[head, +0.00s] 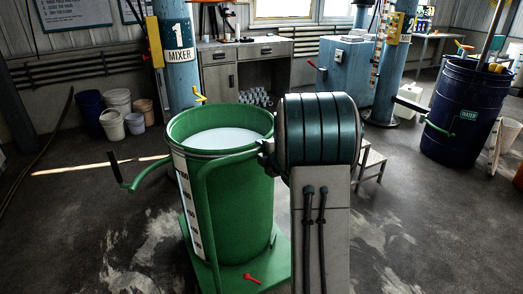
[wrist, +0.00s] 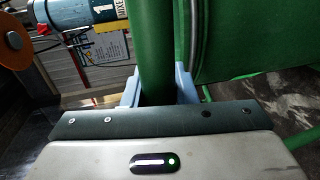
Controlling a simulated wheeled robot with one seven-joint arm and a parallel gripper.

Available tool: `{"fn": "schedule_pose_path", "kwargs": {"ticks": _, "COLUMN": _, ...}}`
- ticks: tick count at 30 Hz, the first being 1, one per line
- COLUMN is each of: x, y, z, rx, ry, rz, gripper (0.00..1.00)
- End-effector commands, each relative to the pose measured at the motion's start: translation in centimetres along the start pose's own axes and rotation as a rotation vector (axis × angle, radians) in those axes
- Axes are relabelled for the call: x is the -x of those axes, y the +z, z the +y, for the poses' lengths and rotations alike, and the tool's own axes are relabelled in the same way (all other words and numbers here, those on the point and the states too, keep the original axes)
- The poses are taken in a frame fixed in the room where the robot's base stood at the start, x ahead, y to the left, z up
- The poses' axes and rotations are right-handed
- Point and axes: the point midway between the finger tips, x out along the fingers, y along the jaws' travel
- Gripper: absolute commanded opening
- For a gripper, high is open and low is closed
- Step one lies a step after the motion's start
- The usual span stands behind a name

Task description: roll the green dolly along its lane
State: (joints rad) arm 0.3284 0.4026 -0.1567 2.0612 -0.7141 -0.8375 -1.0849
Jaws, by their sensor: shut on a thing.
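The green dolly has a flat base (head: 235,275) on the floor and a green tube handle (head: 203,215) rising in front of the vat. A green vat (head: 225,200) stands upright on it, with a white scale strip and pale contents. My gripper (wrist: 158,88) is shut on a green tube (wrist: 155,50) of the handle, with pale blue fingers on both sides. In the head view my gripper is mostly hidden behind my arm, at the right side of the vat. A red pedal (head: 252,278) sits on the base.
A blue column (head: 178,60) marked 1 MIXER stands behind the vat. Buckets (head: 117,105) stand at the left, a dark blue water barrel (head: 463,115) at the right, and a small step stool (head: 372,160) behind my arm. The floor left of the dolly is mostly open.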

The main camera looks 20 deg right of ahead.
Motion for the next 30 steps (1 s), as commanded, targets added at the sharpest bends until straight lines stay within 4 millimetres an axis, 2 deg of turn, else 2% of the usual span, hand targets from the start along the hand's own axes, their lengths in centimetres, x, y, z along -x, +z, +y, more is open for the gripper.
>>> {"fn": "schedule_pose_path", "kwargs": {"ticks": 9, "x": -1.8, "y": -0.1, "z": 0.3, "rx": 0.002, "ry": 0.006, "rz": 0.002, "gripper": 0.00}}
{"fn": "schedule_pose_path", "kwargs": {"ticks": 17, "x": -1.8, "y": -0.1, "z": 0.6, "rx": 0.001, "ry": 0.005, "rz": 0.003, "gripper": 0.00}}
{"fn": "schedule_pose_path", "kwargs": {"ticks": 18, "x": -1.8, "y": -0.1, "z": 0.6, "rx": 0.001, "ry": 0.005, "rz": 0.003, "gripper": 0.33}}
{"fn": "schedule_pose_path", "kwargs": {"ticks": 20, "x": -1.7, "y": -0.1, "z": 0.6, "rx": 0.001, "ry": 0.005, "rz": 0.002, "gripper": 0.47}}
{"fn": "schedule_pose_path", "kwargs": {"ticks": 30, "x": -1.3, "y": 0.1, "z": 0.4, "rx": 0.000, "ry": 0.001, "rz": -0.002, "gripper": 0.47}}
